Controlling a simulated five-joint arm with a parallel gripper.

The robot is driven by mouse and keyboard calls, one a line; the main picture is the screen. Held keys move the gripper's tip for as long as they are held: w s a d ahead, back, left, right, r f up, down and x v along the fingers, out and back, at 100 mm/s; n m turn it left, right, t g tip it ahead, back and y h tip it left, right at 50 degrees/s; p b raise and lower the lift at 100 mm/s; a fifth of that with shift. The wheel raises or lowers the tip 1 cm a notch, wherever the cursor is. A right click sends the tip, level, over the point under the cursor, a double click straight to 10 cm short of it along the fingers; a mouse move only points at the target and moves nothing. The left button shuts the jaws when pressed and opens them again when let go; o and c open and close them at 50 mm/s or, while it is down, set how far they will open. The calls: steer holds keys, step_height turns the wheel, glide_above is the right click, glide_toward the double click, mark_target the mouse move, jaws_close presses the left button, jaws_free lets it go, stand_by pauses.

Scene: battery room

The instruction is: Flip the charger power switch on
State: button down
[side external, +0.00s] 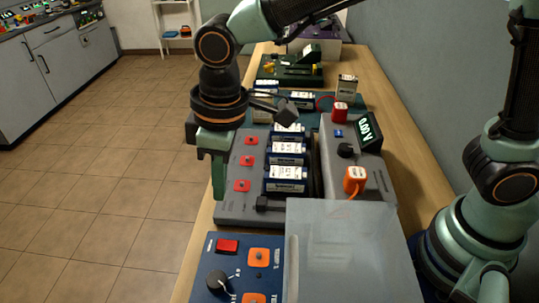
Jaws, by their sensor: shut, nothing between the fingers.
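My gripper (217,190) is shut and empty, pointing down at the left edge of the grey charger bay (240,209). The bay holds several blue-and-white batteries (287,172) and has red square buttons or switches (242,186) along its left side. A blue panel (205,283) at the front carries a red rocker switch (228,246), a black knob (218,281) and orange square parts (264,257). I cannot tell which of these is the charger power switch, or its position. My gripper looks apart from the red rocker; its distance from the bay is unclear.
A grey meter unit (348,178) with a lit display (371,131) and red and orange plugs stands right of the bay. A translucent grey panel (345,250) covers the front right. Green and purple equipment stands farther back on the wooden bench (425,205).

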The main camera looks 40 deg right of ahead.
mark_target(221, 243)
steer(key=f, duration=0.9)
steer(key=w+a+f, duration=0.1)
steer(key=f, duration=0.4)
steer(key=shift+w+a, duration=0.1)
steer(key=shift+w+f, duration=0.1)
steer(key=shift+f, duration=0.05)
stand_by(0.4)
steer(key=shift+s+d+r, duration=0.25)
steer(key=shift+s+d, duration=0.3)
steer(key=shift+s, duration=0.05)
